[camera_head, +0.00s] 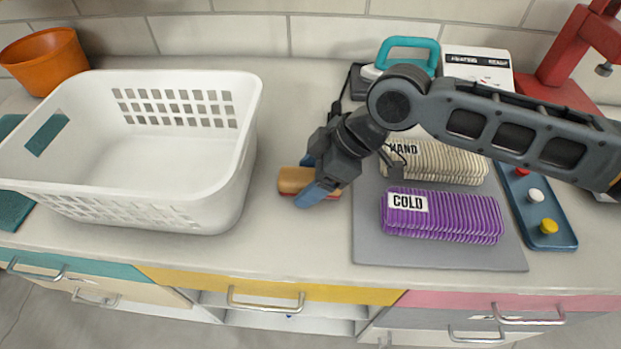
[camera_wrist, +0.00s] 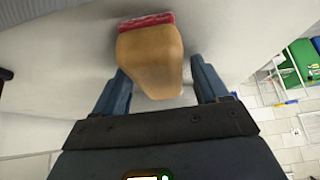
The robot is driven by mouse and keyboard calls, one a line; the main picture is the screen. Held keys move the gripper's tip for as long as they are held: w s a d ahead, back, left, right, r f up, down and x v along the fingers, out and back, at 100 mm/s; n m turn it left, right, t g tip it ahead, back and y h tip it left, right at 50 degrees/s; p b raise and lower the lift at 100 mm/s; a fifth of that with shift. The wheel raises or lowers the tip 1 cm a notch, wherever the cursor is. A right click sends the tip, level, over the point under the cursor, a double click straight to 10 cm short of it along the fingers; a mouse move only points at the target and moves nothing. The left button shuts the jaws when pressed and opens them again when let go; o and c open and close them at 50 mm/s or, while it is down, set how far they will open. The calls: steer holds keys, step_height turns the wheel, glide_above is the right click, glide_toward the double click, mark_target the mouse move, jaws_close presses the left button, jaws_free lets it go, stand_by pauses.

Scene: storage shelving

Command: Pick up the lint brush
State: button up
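The lint brush (camera_head: 294,181) has a tan wooden body with a red edge and lies on the counter between the white basket and the grey mat. My gripper (camera_head: 313,178) is down at the brush, with blue fingers at its far and near sides. In the wrist view the brush (camera_wrist: 150,58) reaches in between the two spread fingers of my gripper (camera_wrist: 163,85). A gap shows beside the right finger; the left finger is very close to the brush. The fingers are open around it, not closed on it.
A white laundry basket (camera_head: 247,130) stands close on the left. On the right, a grey mat (camera_head: 440,255) holds a purple stack labelled COLD (camera_head: 450,218) and a cream stack labelled HAND (camera_head: 450,165). A teal iron (camera_head: 408,50) stands behind. The counter in front of the brush is clear.

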mark_target(297, 174)
steer(key=c, duration=1.1)
steer(key=shift+o, duration=0.2)
steer(key=shift+r, duration=0.1)
step_height(297, 174, up, 4)
steer(key=shift+r+b, duration=0.1)
steer(key=shift+b, duration=0.35)
steer(key=s+d+r+b, duration=0.1)
steer(key=s+d+r, duration=0.1)
steer(key=d+r, duration=0.4)
steer(key=d, duration=0.5)
steer(key=shift+d+r, duration=0.25)
steer(key=shift+r, duration=0.05)
